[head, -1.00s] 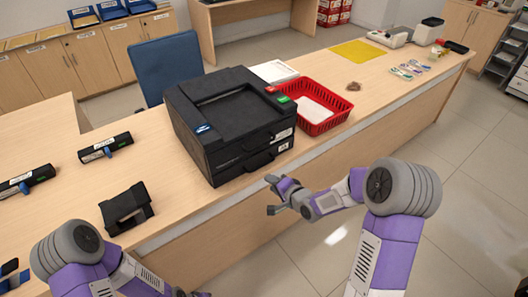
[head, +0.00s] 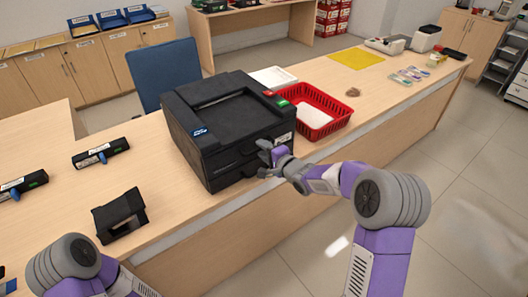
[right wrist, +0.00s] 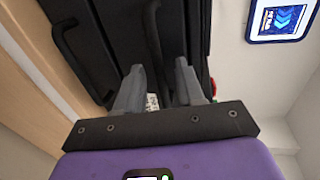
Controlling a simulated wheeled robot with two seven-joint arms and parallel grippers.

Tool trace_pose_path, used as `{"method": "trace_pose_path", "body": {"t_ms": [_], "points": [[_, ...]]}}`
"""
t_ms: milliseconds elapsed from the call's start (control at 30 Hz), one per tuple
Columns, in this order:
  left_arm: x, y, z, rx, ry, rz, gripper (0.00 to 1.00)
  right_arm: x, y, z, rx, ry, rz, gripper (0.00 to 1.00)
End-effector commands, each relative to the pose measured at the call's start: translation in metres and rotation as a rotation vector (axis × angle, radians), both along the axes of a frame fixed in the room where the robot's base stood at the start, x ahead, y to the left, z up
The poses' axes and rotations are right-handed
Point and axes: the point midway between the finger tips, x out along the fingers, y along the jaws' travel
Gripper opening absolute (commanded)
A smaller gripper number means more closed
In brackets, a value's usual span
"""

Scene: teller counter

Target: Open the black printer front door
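The black printer (head: 190,165) stands on the counter at centre in the head view, its front with dark handles facing me. My right gripper (head: 268,158) is at the right part of that front. In the right wrist view the printer front (right wrist: 110,30) fills the upper middle. One dark handle (right wrist: 154,45) runs up from between the two grey fingers of the right gripper (right wrist: 159,80); another handle (right wrist: 82,50) is to their left. The fingers are apart, and contact with the handle cannot be told. The front looks closed. My left gripper is outside the view.
A red basket (head: 335,104) with white paper stands just right of the printer. A black stand (head: 119,216) and a black device (head: 101,152) lie on the counter to the left. The counter's front edge runs below the printer; open floor is in front.

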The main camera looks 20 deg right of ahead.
Motion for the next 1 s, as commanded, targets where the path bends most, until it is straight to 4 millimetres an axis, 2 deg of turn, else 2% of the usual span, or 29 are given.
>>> {"method": "trace_pose_path", "body": {"t_ms": [233, 400, 500, 867, 1000], "points": [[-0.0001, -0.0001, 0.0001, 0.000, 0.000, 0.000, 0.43, 0.0007, 0.0003, 0.0001, 0.000, 0.000, 0.000, 0.38], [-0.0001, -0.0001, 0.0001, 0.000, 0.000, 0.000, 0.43, 0.0006, 0.0003, 0.0002, 0.000, 0.000, 0.000, 0.12], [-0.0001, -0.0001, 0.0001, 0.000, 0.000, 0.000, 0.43, 0.0006, 0.0003, 0.0002, 0.000, 0.000, 0.000, 0.00], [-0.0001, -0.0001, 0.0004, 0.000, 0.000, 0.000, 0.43, 0.0006, -0.0004, 0.0001, 0.000, 0.000, -0.001, 0.00], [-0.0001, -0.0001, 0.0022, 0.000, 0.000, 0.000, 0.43, 0.0018, -0.0061, -0.0007, 0.000, 0.001, -0.009, 0.00]]}}
